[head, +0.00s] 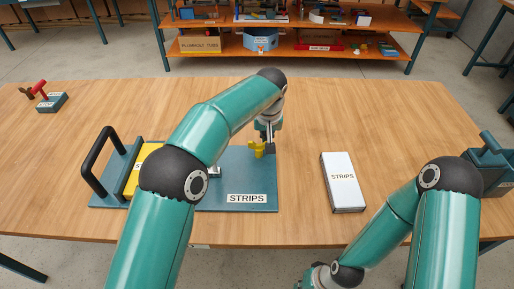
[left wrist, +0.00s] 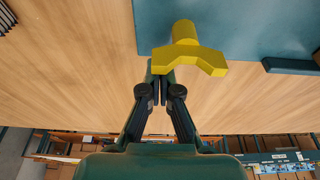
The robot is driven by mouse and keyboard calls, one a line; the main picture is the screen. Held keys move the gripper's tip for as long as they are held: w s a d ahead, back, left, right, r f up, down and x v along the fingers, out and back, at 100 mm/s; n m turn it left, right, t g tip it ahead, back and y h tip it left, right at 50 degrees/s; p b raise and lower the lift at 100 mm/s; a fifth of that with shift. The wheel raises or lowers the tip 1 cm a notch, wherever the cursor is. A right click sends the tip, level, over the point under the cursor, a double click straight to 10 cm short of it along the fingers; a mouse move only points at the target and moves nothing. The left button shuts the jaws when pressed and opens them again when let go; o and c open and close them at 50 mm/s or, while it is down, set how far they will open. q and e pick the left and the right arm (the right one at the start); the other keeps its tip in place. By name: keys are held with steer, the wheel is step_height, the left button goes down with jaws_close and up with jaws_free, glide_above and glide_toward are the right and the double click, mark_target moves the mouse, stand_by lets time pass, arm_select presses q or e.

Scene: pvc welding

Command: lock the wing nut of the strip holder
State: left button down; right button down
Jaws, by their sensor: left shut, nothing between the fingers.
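The strip holder (head: 236,178) is a blue-grey plate marked STRIPS, lying on the wooden table and partly hidden by my left arm. Its yellow wing nut (head: 257,149) is near the plate's far right corner; it also shows large in the left wrist view (left wrist: 188,55). My left gripper (head: 267,138) is at the wing nut, pointing down. In the left wrist view its fingers (left wrist: 162,82) are closed together and empty, close beside one wing of the nut. Whether they touch it I cannot tell. My right arm bends toward the bottom edge, its gripper out of the picture.
A black handle (head: 94,165) and a yellow block (head: 136,175) are at the holder's left end. A white STRIPS box (head: 342,182) lies to the right. A blue-grey device (head: 490,165) stands at the right edge, a red-handled one (head: 50,102) far left. The table's back middle is clear.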

arm_select(q)
steer(key=shift+s+d, duration=0.45)
steer(key=shift+s, duration=0.2)
stand_by(1.0)
steer(key=shift+s+d+b, duration=0.15)
steer(key=shift+s+b, duration=0.55)
steer(key=shift+b, duration=0.2)
stand_by(0.6)
steer(key=shift+s+b, duration=0.6)
stand_by(0.6)
steer(key=shift+s+a+b, duration=0.65)
steer(key=shift+b, duration=0.05)
stand_by(0.8)
steer(key=w+p+v, duration=0.1)
steer(key=p+v, duration=0.5)
steer(key=shift+w, duration=0.25)
steer(key=shift+r, duration=0.1)
stand_by(0.4)
